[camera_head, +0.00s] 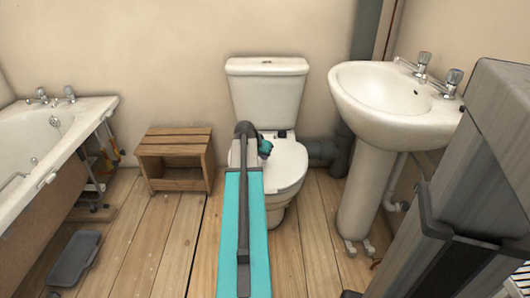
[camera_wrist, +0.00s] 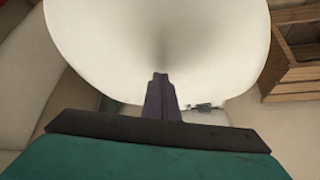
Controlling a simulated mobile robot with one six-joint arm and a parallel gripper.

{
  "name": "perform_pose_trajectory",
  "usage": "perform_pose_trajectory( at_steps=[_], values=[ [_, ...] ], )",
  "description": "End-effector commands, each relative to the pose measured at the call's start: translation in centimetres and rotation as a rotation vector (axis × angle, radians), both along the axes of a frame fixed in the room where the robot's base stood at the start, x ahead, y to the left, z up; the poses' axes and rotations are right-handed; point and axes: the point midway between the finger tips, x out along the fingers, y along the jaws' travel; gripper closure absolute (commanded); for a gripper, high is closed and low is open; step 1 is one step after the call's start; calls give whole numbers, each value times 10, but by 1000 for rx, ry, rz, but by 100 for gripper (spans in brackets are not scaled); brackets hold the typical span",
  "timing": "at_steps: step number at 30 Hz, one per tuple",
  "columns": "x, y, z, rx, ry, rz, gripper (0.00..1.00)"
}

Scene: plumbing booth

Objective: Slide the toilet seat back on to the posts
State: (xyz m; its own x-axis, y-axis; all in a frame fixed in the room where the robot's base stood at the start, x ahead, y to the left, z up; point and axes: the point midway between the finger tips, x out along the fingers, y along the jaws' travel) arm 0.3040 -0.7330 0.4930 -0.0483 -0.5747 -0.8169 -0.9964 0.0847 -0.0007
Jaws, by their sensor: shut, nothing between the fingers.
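The white toilet seat (camera_head: 285,168) lies over the bowl in the head view, with its left part hidden behind my arm. A small dark fitting (camera_head: 282,134) shows at its back edge by the cistern; I cannot tell whether it is a post. In the wrist view the pale seat (camera_wrist: 160,35) fills the top. My gripper (camera_wrist: 160,77) is shut and empty, its fingertips overlapping the seat's edge in the picture. Contact is unclear. A small dark metal piece (camera_wrist: 206,106) shows right of the fingers. In the head view my fingers are hidden behind the arm's end.
The cistern (camera_head: 268,95) stands behind the seat. A wooden stool (camera_head: 176,158) is at left, a bathtub (camera_head: 45,140) farther left, and a pedestal basin (camera_head: 385,105) at right. A grey tray (camera_head: 75,258) lies on the floor. Floorboards between stool and toilet are clear.

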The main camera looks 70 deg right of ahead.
Motion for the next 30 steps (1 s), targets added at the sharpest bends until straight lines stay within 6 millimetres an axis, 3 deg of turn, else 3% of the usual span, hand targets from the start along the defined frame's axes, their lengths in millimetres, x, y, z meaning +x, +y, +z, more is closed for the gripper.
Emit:
perform_pose_trajectory(
  at_steps=[21, 30],
  values=[
    [7, 75, 1, 0, 1, 3, 100],
    [8, 87, 0, -1, 1, 2, 100]
  ],
)
